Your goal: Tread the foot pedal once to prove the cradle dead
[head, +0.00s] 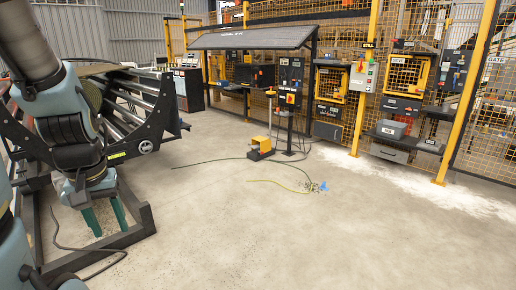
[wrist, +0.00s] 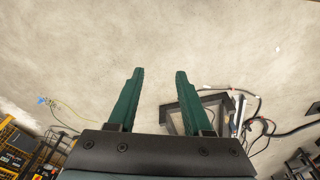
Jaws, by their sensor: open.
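The foot pedal (head: 260,148) is a small yellow-hooded unit on the concrete floor, near the middle of the head view, with a dark cable running left from it. The cradle (head: 150,95) is a large dark frame with rollers and curved side plates, at the left. My gripper (head: 106,216) points down at the left of the head view, in front of the cradle and well apart from the pedal. In the wrist view my gripper (wrist: 158,72) shows two green fingers spread apart with nothing between them. The pedal cannot be made out in the wrist view.
A control post (head: 290,85) stands behind the pedal. A yellow-green cable (head: 280,182) ends by blue scraps (head: 323,187) on the floor. Yellow mesh fencing (head: 408,70) with boxes and shelves lines the back right. White powder (head: 400,178) lies along it.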

